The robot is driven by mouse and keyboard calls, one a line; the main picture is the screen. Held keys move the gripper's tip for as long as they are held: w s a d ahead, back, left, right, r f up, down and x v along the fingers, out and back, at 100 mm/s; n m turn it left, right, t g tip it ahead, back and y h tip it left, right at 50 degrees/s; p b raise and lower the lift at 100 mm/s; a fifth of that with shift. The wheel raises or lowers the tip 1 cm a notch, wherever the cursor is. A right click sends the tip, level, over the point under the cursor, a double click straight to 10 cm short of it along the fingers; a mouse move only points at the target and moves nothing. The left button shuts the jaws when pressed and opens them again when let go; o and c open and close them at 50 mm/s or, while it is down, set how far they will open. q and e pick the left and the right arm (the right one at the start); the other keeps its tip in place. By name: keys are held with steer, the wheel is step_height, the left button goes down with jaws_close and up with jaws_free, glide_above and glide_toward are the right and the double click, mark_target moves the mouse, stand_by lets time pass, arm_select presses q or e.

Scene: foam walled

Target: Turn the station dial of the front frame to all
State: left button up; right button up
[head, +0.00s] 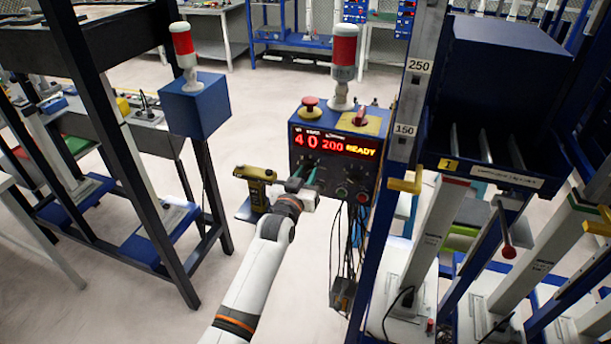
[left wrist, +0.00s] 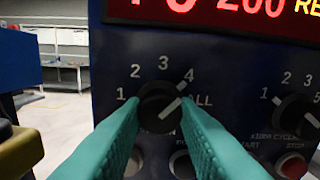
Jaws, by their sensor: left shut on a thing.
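The blue control box of the front frame (head: 365,170) stands ahead of me. Its red and yellow display (head: 335,143) reads 40, 200 and READY. In the left wrist view the black station dial (left wrist: 160,108) is ringed by the marks 1, 2, 3, 4 and ALL. Its white pointer line slants up and right, near 4, below ALL's far side. My left gripper (head: 312,177) is at the box front. Its teal fingers (left wrist: 160,125) lie on both sides of the dial, shut on it. In the head view they hide the dial. My right gripper is out of view.
A second dial (left wrist: 297,115) and a red button (left wrist: 291,165) sit just right. A red mushroom button (head: 310,104) and signal lamp (head: 344,50) top the box. Cables (head: 350,240) hang below.

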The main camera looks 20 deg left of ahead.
arm_select(q)
steer(key=shift+m, duration=0.3)
steer(key=m, duration=0.2)
steer(key=shift+m+p, duration=0.3)
steer(key=shift+p, duration=0.05)
steer(key=shift+m, duration=2.3)
steer(key=o, duration=1)
